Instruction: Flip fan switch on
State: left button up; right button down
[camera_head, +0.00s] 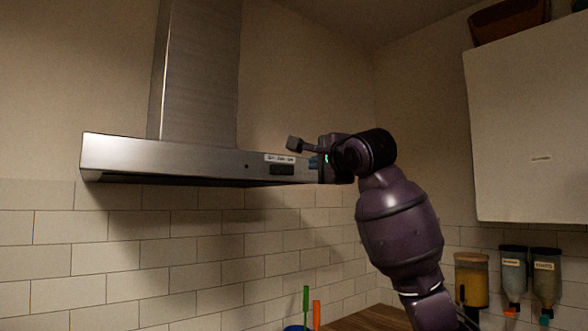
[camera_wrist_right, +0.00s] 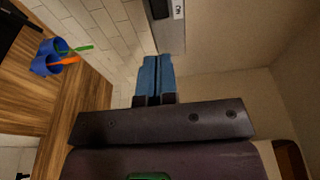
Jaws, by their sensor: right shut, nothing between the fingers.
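A stainless steel range hood (camera_head: 150,158) hangs on the tiled wall, with a dark switch (camera_head: 282,170) on its front face under a white label strip (camera_head: 280,158). My right gripper (camera_head: 313,162) is at the right end of the hood front, just right of the switch. Its blue fingers (camera_wrist_right: 152,77) are shut with nothing between them. In the right wrist view the hood edge (camera_wrist_right: 170,38) lies just beyond the fingertips, with a label reading "ON" (camera_wrist_right: 178,10) beside a dark part at the top. I cannot tell whether the fingertips touch the hood. My left gripper is not in view.
A white wall cabinet (camera_head: 530,130) hangs at the right, with several dispensers (camera_head: 513,270) below it. The wall below the hood is clear.

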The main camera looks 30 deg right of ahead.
aim_at(289, 170)
jog(key=w+p, duration=0.1)
jog(key=w, duration=0.2)
jog(key=w+d+p, duration=0.1)
jog(key=w, duration=0.3)
jog(key=w+p, duration=0.1)
jog(key=w, duration=0.3)
jog(key=shift+d+r+p, duration=0.1)
jog(key=shift+d+p, duration=0.1)
jog(key=shift+p, duration=0.15)
jog(key=shift+w+d, duration=0.1)
jog(key=shift+w, duration=0.45)
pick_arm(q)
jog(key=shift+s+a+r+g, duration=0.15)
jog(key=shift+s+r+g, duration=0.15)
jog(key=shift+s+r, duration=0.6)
